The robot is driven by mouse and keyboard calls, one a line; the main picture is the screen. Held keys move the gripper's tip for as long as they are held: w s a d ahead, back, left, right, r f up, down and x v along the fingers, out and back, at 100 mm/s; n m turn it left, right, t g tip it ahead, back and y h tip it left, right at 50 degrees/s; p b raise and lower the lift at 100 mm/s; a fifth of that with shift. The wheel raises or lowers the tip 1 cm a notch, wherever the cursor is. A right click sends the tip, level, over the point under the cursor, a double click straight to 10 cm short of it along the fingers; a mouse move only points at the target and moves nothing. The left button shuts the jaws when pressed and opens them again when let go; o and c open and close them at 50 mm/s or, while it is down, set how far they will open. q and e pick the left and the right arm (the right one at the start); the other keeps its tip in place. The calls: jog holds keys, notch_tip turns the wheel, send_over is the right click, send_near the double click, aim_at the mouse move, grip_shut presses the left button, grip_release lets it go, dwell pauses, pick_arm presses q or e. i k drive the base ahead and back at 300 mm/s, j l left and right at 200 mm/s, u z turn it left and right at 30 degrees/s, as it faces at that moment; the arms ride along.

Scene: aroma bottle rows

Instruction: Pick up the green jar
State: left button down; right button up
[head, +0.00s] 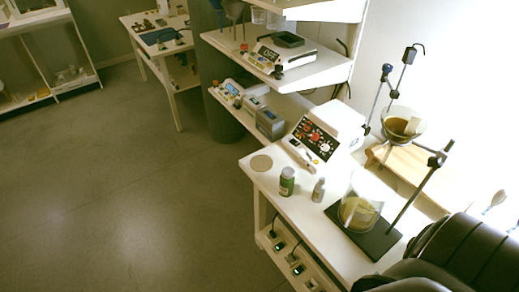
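The green jar (287,183) stands upright on the white table (300,212), near its left edge. It has a grey lid and a pale band around its body. A small pale grey bottle (319,190) stands just to its right, a little apart from it. Neither of my grippers is in the head view, and nothing touches the jar.
A flat round disc (261,163) lies behind the jar. A control-panel device (317,138) stands further back. A glass vessel (362,203) stands right on a black stand base (382,240) with a rod. A black padded shape (465,255) fills the lower right. Open floor lies left.

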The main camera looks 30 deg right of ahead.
aim_at(287, 178)
jog(key=i, duration=2.25)
jog(key=i+z, duration=0.15)
jog(key=z, duration=0.3)
jog(key=i+j+z, duration=0.1)
jog(key=z, duration=0.35)
jog(key=i+j+z, duration=0.1)
jog(key=z, duration=0.35)
jog(key=i+j+z, duration=0.2)
jog(key=z, duration=0.25)
